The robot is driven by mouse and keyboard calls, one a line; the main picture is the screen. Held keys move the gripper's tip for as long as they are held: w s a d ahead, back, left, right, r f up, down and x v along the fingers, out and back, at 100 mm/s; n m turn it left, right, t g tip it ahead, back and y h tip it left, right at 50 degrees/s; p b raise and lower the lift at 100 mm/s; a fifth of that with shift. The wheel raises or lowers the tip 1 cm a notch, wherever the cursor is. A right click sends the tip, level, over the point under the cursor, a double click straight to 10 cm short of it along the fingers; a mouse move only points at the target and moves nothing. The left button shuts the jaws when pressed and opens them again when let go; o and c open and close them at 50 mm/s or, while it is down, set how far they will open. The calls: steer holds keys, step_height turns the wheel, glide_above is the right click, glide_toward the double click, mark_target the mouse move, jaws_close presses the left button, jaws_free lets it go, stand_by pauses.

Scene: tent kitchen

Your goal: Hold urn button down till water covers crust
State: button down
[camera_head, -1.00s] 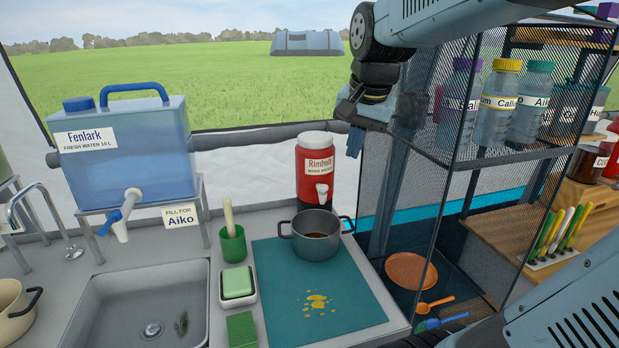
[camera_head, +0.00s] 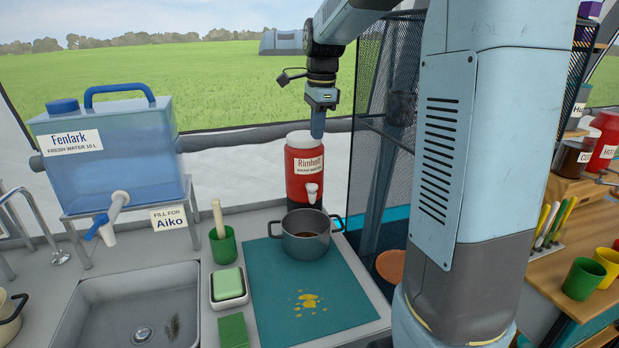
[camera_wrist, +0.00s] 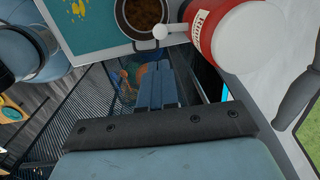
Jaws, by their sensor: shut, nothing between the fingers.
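The red urn (camera_head: 303,165) labelled Rimholt, warm water, stands on a dark base behind the teal mat, with a white lid and a white tap (camera_head: 312,192) on its front. A grey pot (camera_head: 306,236) stands under and in front of the tap; brown crust (camera_wrist: 146,12) shows inside it in the wrist view. My gripper (camera_head: 318,132) is shut and empty, pointing down beside the urn's lid at its upper right. In the wrist view my blue fingers (camera_wrist: 155,85) lie together, and the urn (camera_wrist: 235,35) is at the upper right. Whether they touch the urn I cannot tell.
The teal mat (camera_head: 270,300) has a yellow spill. A blue water tank (camera_head: 110,150) stands left above the sink (camera_head: 120,300). A green cup (camera_head: 222,243) and a soap dish (camera_head: 229,288) sit left of the mat. A mesh rack (camera_head: 375,110) stands close right of my gripper.

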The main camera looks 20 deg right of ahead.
mark_target(313, 185)
steer(key=shift+f, duration=0.1)
steer(key=f, duration=0.9)
steer(key=w+f, duration=0.1)
steer(key=f, duration=0.3)
steer(key=shift+a+f, duration=0.3)
steer(key=shift+f, duration=0.05)
